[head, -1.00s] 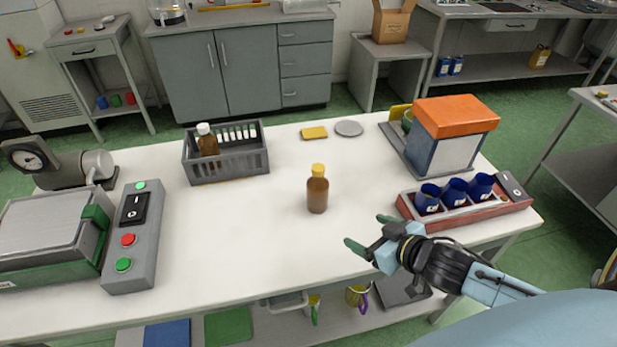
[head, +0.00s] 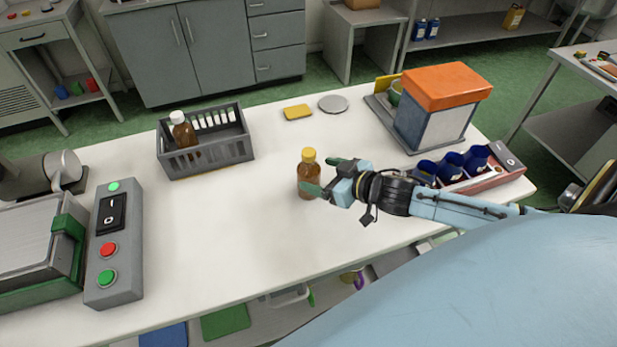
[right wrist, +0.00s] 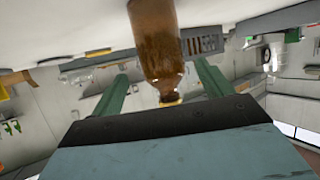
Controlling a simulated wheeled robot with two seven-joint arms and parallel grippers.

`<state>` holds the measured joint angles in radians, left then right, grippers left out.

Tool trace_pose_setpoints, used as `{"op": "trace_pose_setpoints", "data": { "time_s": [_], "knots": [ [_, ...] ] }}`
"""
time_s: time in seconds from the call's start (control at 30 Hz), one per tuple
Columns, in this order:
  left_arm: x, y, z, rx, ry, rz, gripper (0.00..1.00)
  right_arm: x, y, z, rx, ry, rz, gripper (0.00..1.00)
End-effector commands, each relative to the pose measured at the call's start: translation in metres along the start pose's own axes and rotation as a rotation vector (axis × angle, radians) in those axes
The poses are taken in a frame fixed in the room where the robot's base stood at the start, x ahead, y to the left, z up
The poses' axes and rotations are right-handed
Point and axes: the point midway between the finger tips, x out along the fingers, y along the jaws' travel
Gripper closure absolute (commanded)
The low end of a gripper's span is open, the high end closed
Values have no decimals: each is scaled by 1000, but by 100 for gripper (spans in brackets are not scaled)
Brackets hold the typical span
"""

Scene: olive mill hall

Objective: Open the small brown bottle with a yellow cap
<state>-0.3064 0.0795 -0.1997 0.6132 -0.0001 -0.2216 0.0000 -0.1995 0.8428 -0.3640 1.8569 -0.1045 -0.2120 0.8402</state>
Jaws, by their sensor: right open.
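The small brown bottle (head: 307,172) with its yellow cap (head: 309,154) stands upright on the white table, cap on. My right gripper (head: 322,176) is at the bottle, its two green fingers spread. In the head view one finger crosses in front of the bottle's lower body and the other is behind it to the right. In the right wrist view the bottle (right wrist: 157,45) appears upside down between the open fingers (right wrist: 160,90), with no visible contact. My left gripper is not in view.
A grey crate (head: 208,159) holding a white-capped brown bottle (head: 183,130) stands behind left. A control box (head: 117,250) is at left. A rack with blue cups (head: 450,166) and an orange-topped machine (head: 445,88) are at right. The table's front middle is clear.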

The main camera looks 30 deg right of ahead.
Motion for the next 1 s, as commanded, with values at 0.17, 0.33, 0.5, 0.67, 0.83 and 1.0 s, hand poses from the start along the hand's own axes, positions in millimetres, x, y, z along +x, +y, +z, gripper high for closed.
{"op": "trace_pose_setpoints", "data": {
  "time_s": [0.17,0.33,0.5,0.67,0.83,1.0],
  "knots": [
    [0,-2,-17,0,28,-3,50,8,0,0,0,0,0,21],
    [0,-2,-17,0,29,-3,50,21,-2,-4,0,2,0,21],
    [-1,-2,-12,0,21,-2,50,42,-4,-7,-1,2,1,21],
    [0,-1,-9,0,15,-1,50,56,-4,-6,0,0,0,21],
    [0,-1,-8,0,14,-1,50,60,-4,-5,1,-2,-1,21],
    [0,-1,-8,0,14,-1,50,59,-4,-5,0,-1,0,26]
  ]
}}
